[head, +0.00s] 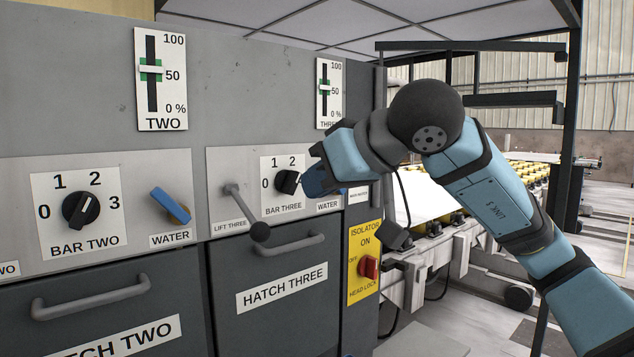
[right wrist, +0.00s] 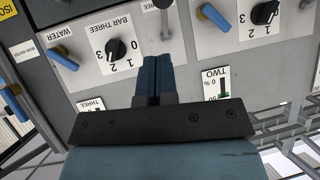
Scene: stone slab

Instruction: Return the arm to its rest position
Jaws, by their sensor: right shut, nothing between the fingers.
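My right arm (head: 487,195) comes in from the right, bent at the elbow, with its hand up at the control panel. My right gripper (head: 318,180) is in front of the panel, just right of the BAR THREE knob (head: 287,182) in the head view. In the right wrist view its two blue fingers (right wrist: 157,68) are together with nothing between them. There the BAR THREE knob (right wrist: 115,49) lies left of the fingers, apart from them in the picture. The distance from fingertips to panel is hard to tell. My left gripper is not in view.
The lift three lever (head: 247,212) sticks out left of the gripper, above the hatch three handle (head: 290,244). The red isolator switch (head: 369,267) is below right. BAR TWO (head: 81,210) and a blue water handle (head: 170,205) are further left. A dark frame post (head: 570,110) stands behind my arm.

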